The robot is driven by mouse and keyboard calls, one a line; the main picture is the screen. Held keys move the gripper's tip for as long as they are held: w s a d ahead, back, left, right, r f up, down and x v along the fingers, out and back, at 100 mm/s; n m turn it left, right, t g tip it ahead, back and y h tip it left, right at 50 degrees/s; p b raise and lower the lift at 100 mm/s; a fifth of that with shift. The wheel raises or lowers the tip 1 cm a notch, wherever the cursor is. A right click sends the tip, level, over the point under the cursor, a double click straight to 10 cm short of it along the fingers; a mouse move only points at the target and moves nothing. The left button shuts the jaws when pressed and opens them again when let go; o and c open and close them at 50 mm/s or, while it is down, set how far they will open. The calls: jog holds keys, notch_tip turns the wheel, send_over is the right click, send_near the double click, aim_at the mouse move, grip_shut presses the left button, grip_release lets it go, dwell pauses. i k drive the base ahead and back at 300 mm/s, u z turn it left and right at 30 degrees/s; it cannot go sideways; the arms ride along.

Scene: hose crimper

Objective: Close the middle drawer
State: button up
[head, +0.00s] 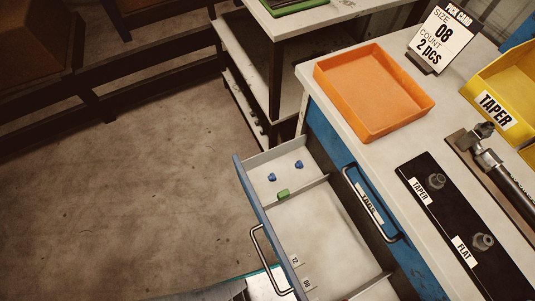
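An open drawer (239,165) sticks out from the blue cabinet (325,140) toward the left, below a shut drawer front with its own bar handle (346,185) and a label. I take the open one for the middle drawer, though its place in the stack is not fully visible. Its front panel is blue-grey, with a metal bar handle (256,255). A divider splits its inside: two small blue pieces (299,164) and a green piece (283,194) lie toward the far end. The near end is cut off by the frame.
An orange tray (376,132), a yellow bin (505,85), a card stand (437,45) and a black plate with fittings (445,240) are on the bench top. A shelf unit (255,50) stands behind. The floor (120,200) left of the drawer is clear.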

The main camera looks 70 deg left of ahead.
aim_at(322, 254)
jog(key=k, duration=0.65)
jog(key=u, duration=1.35)
jog(key=k, duration=0.7)
jog(key=u, duration=0.6)
jog(key=i, duration=0.45)
jog(key=z, duration=0.05)
